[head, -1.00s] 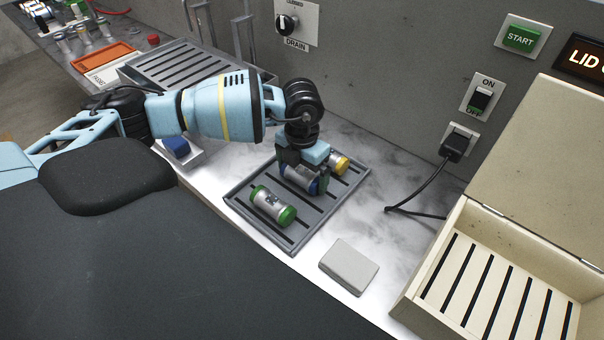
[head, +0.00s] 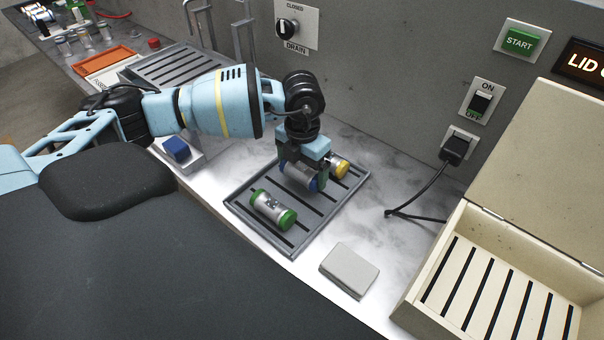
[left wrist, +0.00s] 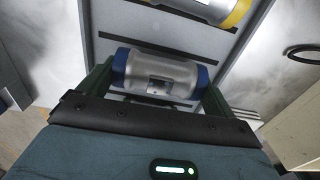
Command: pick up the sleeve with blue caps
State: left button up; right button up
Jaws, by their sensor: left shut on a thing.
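The sleeve with blue caps (head: 299,177) is silver with a blue cap at each end. It is over the slotted grey tray (head: 238,203). My left gripper (head: 303,178) is shut on it from above and partly hides it in the head view. In the left wrist view the sleeve (left wrist: 162,75) lies crosswise between the two fingers (left wrist: 158,88), which are at its capped ends. I cannot tell for sure how far it is above the tray. My right gripper does not show.
A green-capped sleeve (head: 271,209) lies on the tray in front, and a yellow-capped sleeve (head: 339,168) is close behind the held one. A grey block (head: 349,268) lies right of the tray. A cream slatted box (head: 431,296) with raised lid stands at right.

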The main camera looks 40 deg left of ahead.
aim_at(303, 167)
pick_arm(q)
notch_tip(303, 167, up, 8)
jog(key=shift+f, duration=0.1)
dwell(0.5)
